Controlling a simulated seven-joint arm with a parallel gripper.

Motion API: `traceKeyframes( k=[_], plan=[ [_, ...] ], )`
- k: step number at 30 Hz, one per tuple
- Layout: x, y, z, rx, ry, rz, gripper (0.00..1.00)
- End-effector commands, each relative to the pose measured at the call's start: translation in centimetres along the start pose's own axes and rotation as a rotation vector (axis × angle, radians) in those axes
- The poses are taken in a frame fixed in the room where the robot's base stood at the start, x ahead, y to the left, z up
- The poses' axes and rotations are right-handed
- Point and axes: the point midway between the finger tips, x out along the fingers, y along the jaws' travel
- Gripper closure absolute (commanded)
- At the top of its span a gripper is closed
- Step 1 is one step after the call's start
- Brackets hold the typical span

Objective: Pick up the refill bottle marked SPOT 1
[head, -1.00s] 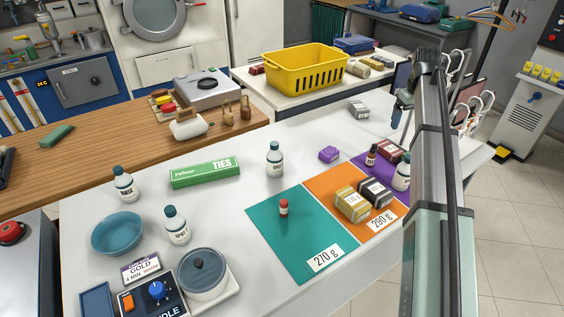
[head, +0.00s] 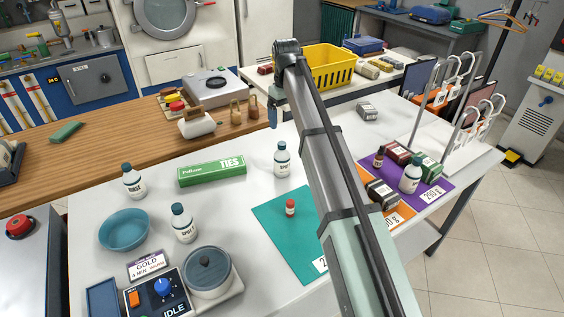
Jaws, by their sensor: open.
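Several white refill bottles with dark teal caps stand upright on the white table. The one at the front left (head: 184,226) has a label that seems to begin with SPOT; I cannot read a number. Another bottle (head: 133,184) stands behind the teal bowl, its label perhaps RINSE. A third bottle (head: 282,163) stands behind the green mat, and a fourth bottle (head: 410,181) on the purple mat; their labels are too small to read. My gripper (head: 273,121) hangs small at the far end of my arm, open, above the table's back edge and apart from every bottle.
A teal bowl (head: 124,231), a lidded pot (head: 208,270) and a control box (head: 160,296) crowd the front left. A green TIES box (head: 212,171) lies mid-table. My arm crosses the green mat (head: 276,213) and hides most of the orange mat. A yellow basket (head: 332,72) stands behind.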

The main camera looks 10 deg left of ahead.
Motion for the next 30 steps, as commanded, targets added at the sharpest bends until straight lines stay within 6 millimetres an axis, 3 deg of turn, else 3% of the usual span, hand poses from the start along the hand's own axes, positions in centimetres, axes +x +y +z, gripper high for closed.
traceKeyframes(
  k=[5, 18, 30],
  plan=[
    [0.7, -1.1, -0.4, -0.013, -0.003, -0.002, 0.10],
    [7.5, -1.1, -0.4, -0.012, -0.003, -0.002, 0.10],
    [9.5, -1.1, -0.4, -0.012, -0.002, -0.002, 0.10]
  ],
)
